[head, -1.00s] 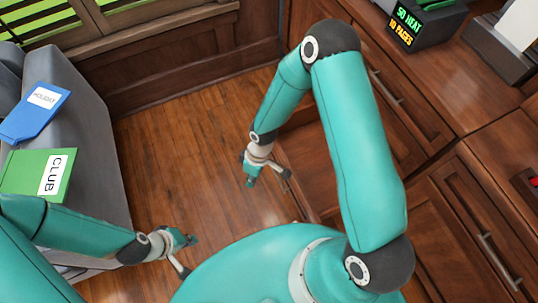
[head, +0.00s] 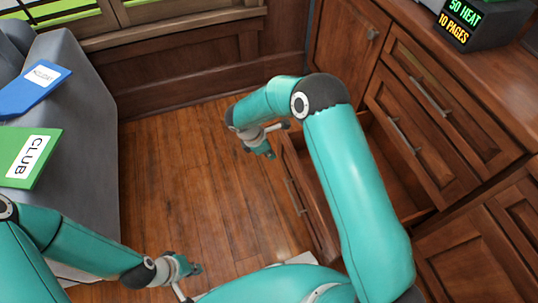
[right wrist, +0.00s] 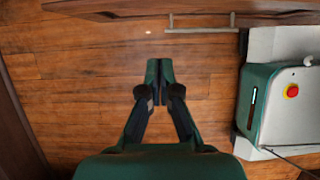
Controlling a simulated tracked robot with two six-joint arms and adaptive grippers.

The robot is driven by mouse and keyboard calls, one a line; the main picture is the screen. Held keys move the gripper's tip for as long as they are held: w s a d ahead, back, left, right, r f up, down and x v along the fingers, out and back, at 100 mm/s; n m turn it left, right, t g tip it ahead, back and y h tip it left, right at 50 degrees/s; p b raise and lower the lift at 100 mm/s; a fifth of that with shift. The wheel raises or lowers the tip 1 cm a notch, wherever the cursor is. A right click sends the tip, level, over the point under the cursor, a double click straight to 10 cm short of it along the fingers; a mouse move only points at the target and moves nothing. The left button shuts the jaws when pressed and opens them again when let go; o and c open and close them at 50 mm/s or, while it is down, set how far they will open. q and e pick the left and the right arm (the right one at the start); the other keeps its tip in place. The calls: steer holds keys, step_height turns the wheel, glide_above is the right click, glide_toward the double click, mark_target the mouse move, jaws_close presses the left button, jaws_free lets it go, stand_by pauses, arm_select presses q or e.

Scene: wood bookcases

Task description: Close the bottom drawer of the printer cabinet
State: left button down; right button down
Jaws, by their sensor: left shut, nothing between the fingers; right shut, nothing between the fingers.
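The printer cabinet (head: 447,108) stands at the right of the head view. Its bottom drawer (head: 313,222) is pulled out over the floor, with its open inside (head: 408,196) partly hidden behind my right arm. The drawer's bar handle (head: 297,197) is on its outer face. It also shows at the top of the right wrist view (right wrist: 200,30). My right gripper (head: 264,150) is shut and empty, on the room side of the drawer near its far end, seemingly apart from it. It is centred in the right wrist view (right wrist: 160,66). My left gripper (head: 190,272) is shut and empty over the floor.
The drawers above (head: 405,125) look shut. A black device with a lit display (head: 465,20) stands on the cabinet top. A grey sofa (head: 92,150) with a blue book (head: 35,85) and a green book (head: 28,155) is at left. The wood floor (head: 175,170) between is clear.

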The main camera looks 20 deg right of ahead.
mark_target(294, 163)
steer(key=d+f+b, duration=0.2)
steer(key=d+f, duration=0.4)
steer(key=shift+s+d+f+b, duration=0.25)
steer(key=shift+d+f+b, duration=0.05)
steer(key=shift+f+b, duration=0.1)
steer(key=shift+d, duration=0.4)
steer(key=s+d, duration=0.1)
steer(key=d, duration=2.7)
steer(key=shift+s, duration=0.3)
steer(key=shift+a, duration=0.2)
